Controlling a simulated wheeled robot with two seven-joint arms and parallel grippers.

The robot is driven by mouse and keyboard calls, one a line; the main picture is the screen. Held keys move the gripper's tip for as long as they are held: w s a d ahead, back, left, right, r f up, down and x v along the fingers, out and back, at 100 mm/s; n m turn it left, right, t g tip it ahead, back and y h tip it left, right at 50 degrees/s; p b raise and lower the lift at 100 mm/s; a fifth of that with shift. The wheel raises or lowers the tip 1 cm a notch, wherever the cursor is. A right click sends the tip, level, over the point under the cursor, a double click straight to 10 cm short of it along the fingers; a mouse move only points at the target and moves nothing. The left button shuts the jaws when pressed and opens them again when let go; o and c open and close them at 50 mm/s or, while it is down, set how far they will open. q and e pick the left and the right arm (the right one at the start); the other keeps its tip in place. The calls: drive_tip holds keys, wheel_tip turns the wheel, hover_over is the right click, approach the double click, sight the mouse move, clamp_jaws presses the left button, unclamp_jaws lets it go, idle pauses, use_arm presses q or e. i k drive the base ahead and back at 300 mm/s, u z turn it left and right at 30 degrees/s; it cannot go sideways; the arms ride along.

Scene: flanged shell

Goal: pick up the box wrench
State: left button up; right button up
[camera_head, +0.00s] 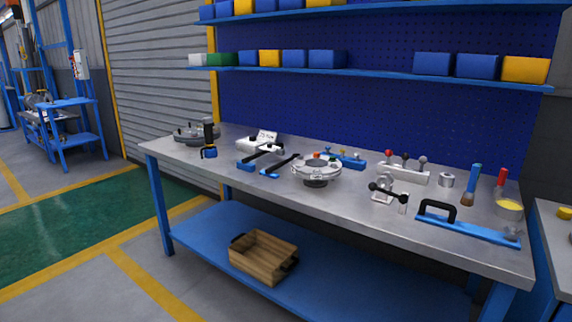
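No tool can be told surely as the box wrench at this size. Two long black-and-blue hand tools lie on the workbench left of its middle, the left one (260,157) and the right one (280,167). A round metal flanged shell (316,174) stands just right of them. A long blue tool (470,229) with a black handle lies near the front right edge, with a grey metal end piece at its right. Neither of my grippers shows in the head view.
A wooden crate (255,262) sits on the lower shelf. Floor at left is open.

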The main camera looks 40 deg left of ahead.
sight(273, 168)
drive_tip(key=u, duration=1.7)
drive_tip(key=k, duration=0.65)
drive_tip(key=u, duration=0.6)
drive_tip(key=i, duration=1.95)
drive_tip(key=z, duration=0.75)
drive_tip(key=k, duration=0.55)
drive_tip(key=z, duration=0.05)
